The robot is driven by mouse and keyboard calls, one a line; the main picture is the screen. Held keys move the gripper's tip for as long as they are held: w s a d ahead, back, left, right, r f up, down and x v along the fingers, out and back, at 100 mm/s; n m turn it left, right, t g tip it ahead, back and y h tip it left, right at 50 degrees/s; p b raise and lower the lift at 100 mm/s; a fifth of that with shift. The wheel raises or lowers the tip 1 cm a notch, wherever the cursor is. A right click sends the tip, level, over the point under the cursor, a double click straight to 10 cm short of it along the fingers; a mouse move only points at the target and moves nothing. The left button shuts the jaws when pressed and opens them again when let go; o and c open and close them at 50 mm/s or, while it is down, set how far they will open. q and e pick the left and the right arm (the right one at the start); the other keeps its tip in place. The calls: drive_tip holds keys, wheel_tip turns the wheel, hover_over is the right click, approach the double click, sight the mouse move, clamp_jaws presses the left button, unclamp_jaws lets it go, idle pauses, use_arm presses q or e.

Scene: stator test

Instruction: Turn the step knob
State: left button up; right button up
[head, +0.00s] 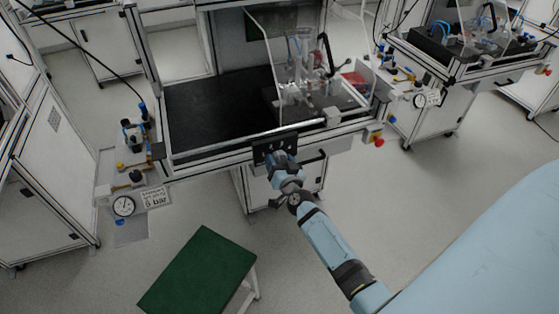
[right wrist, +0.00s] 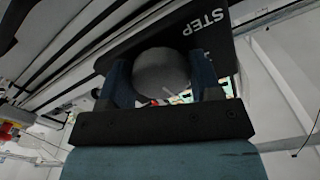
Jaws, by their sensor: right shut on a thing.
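The step knob is a round dark grey knob (right wrist: 161,73) below the white word STEP on a black panel (right wrist: 208,32) in the right wrist view. My right gripper (right wrist: 163,92) is shut on the knob, with one blue-grey finger on each side of it. In the head view the black panel (head: 275,147) is on the front edge of the workbench, and my right gripper (head: 277,160) reaches it from below. The knob is hidden behind the gripper there. My left gripper is not in view.
The workbench (head: 215,115) carries a clear-guarded fixture (head: 312,80) at its right. A red emergency stop button (head: 379,141) is right of the panel. A pressure gauge (head: 123,205) hangs at the left. A green-topped stool (head: 205,270) stands on the floor in front.

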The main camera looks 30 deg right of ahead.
drive_tip(key=m, duration=0.5)
drive_tip(key=shift+m, duration=0.3)
idle(0.4)
drive_tip(key=o, duration=0.9)
drive_tip(key=shift+s+a, duration=0.1)
drive_tip(key=v, duration=1.3)
drive_tip(key=shift+s, duration=0.3)
